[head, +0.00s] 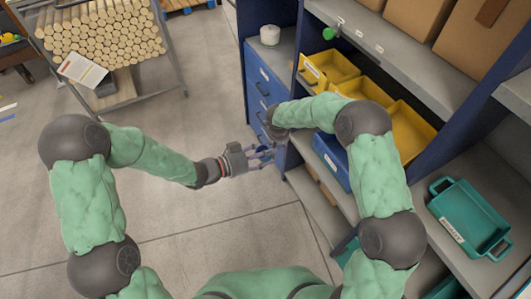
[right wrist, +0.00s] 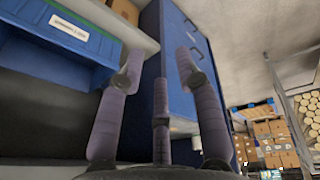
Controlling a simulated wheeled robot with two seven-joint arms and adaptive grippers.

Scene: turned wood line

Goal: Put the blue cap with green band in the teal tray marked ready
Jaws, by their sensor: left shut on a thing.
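My left gripper (head: 262,157) is shut on a small blue thing (head: 260,162), which looks like the blue cap. The fingers hide most of it and I cannot make out a green band. It is held in the air in front of the blue drawer cabinet. The teal tray (head: 484,214) with a white label stands on the shelf at the right and looks empty; its lettering is too small to read surely. My right gripper (right wrist: 158,70) has its fingers spread and empty in the right wrist view. In the head view it is mostly hidden behind its own wrist.
Yellow bins (head: 409,130) and a blue bin (head: 331,160) sit on the shelves. The blue drawer cabinet (head: 258,88) carries a white roll (head: 270,35). A rack of wooden rods (head: 100,35) stands at the back left. The floor (head: 225,225) between is clear.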

